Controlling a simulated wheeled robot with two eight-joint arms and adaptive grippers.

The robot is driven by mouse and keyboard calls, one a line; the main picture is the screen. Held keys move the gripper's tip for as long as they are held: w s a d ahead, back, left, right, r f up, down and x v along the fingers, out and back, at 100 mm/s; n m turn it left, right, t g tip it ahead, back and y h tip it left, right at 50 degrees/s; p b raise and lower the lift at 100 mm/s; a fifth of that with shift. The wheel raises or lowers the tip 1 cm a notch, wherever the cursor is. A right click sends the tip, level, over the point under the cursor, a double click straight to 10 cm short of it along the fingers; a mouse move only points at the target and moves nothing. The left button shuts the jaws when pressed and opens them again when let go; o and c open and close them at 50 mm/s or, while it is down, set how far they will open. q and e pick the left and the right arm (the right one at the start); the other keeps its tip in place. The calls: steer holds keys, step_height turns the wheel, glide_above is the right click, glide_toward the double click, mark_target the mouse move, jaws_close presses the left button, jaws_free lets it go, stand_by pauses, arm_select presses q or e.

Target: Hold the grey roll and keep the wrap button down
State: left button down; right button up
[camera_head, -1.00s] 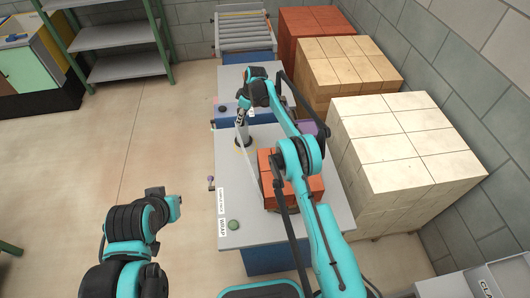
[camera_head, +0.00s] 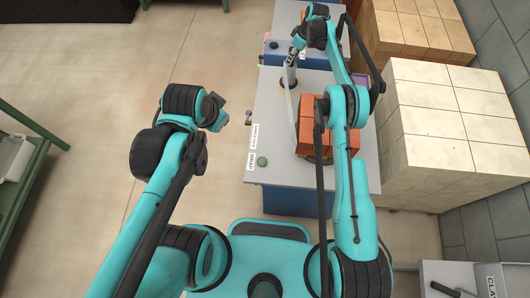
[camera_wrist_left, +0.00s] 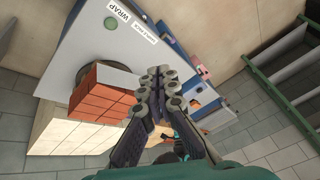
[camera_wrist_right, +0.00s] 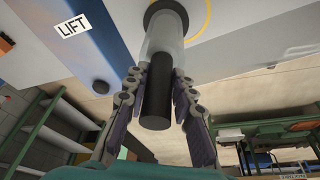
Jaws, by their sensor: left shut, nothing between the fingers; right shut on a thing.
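The grey roll (camera_head: 291,76) stands upright on the grey table beyond the brick stack. My right gripper (camera_head: 293,55) is shut on its black handle, which shows between the fingers in the right wrist view (camera_wrist_right: 156,100). A pale film strip runs from the roll to the orange bricks (camera_head: 310,125). The green wrap button (camera_head: 262,161) is at the table's near left corner, by the WRAP label; it also shows in the left wrist view (camera_wrist_left: 110,22). My left gripper (camera_head: 218,106) is shut and empty, left of the table edge, apart from the button.
The bricks sit on a round dark turntable (camera_head: 318,158). Pallets of cream blocks (camera_head: 430,120) and tan blocks (camera_head: 415,35) stand right of the table. Open floor lies on the left.

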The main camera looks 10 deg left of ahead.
arm_select(q)
steer(key=w+d+f+m+g, duration=0.2)
steer(key=w+d+f+m, duration=0.1)
steer(key=m, duration=0.5)
steer(key=m+g, duration=0.7)
steer(key=m, duration=1.5)
glide_above(262, 161)
steer(key=w, duration=0.4)
step_height(262, 161, down, 14)
steer(key=shift+s, duration=0.15)
steer(key=x, duration=0.8)
steer(key=w+x, duration=0.1)
steer(key=x, duration=0.4)
steer(key=shift+w+a+f, duration=0.1)
steer(key=shift+a+f, duration=0.05)
steer(key=shift+f, duration=0.45)
